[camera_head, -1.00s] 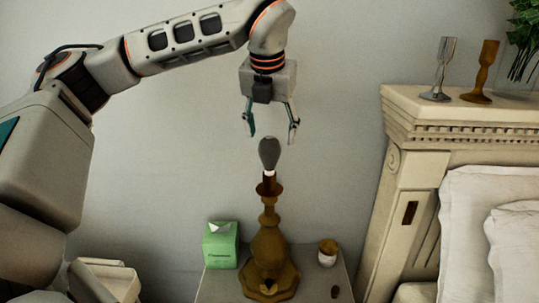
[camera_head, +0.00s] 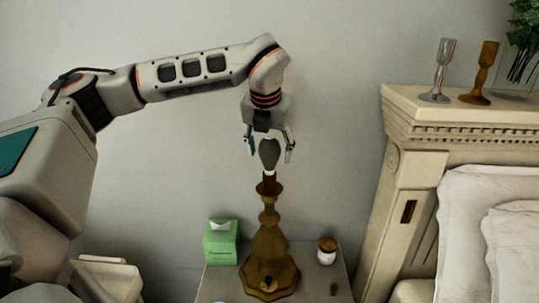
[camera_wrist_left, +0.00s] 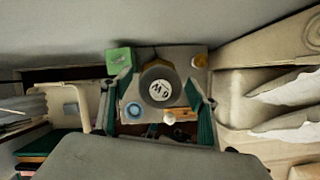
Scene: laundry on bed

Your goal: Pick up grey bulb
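The grey bulb (camera_head: 269,153) stands upright on top of the brown lamp base (camera_head: 269,243) on the nightstand. My left gripper (camera_head: 269,155) points straight down over it and is open. Its fingers are on either side of the bulb, with a gap showing on each side. In the left wrist view the round top of the bulb (camera_wrist_left: 160,88) with pale lettering lies between the two green fingers (camera_wrist_left: 161,102). The right gripper is not in view.
A green tissue box (camera_head: 221,243) and a small jar (camera_head: 327,251) stand on the nightstand (camera_head: 215,285), left and right of the lamp. The wall behind the arm is bare.

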